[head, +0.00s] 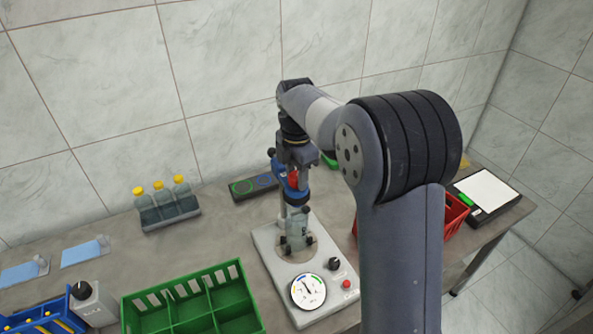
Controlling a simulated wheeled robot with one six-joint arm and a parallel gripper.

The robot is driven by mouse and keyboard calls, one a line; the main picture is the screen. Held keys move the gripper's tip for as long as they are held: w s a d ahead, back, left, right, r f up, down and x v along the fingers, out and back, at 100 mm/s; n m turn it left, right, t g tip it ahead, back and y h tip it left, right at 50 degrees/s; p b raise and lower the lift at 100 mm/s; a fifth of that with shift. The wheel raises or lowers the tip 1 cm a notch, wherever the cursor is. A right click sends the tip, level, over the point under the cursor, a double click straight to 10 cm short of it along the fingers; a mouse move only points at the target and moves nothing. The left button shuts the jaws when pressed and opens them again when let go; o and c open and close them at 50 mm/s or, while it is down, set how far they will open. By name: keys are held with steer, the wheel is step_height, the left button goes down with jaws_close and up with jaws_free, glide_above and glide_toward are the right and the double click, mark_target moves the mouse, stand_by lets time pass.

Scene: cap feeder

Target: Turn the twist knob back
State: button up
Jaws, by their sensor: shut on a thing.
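The cap device has a pale base plate (262,240) with an upright column, a blue head (283,190) and a metal fixture (297,240) at its foot. My gripper (294,176) points down at the top of the column. It is shut on a small red part (293,180) at the blue head, which seems to be the twist knob. The fingers and my wrist hide much of it, and its turn angle cannot be read. A round white gauge (308,291), a small black knob (334,263) and a red button (346,284) are on the plate.
A green divided crate (188,268) stands left of the device, near a blue rack (40,314). Yellow-capped bottles (160,192) stand behind. A red bin (455,214) and a dark-framed white pad (487,191) are at right, partly behind my arm.

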steer(key=n, duration=0.3)
steer(key=shift+n+p, duration=0.4)
steer(key=o, duration=0.9)
steer(key=m+p, duration=0.1)
steer(key=m, duration=0.2)
steer(key=shift+m, duration=0.3)
steer(key=m, duration=0.4)
steer(key=shift+m+p, duration=0.3)
steer(key=shift+p, duration=0.1)
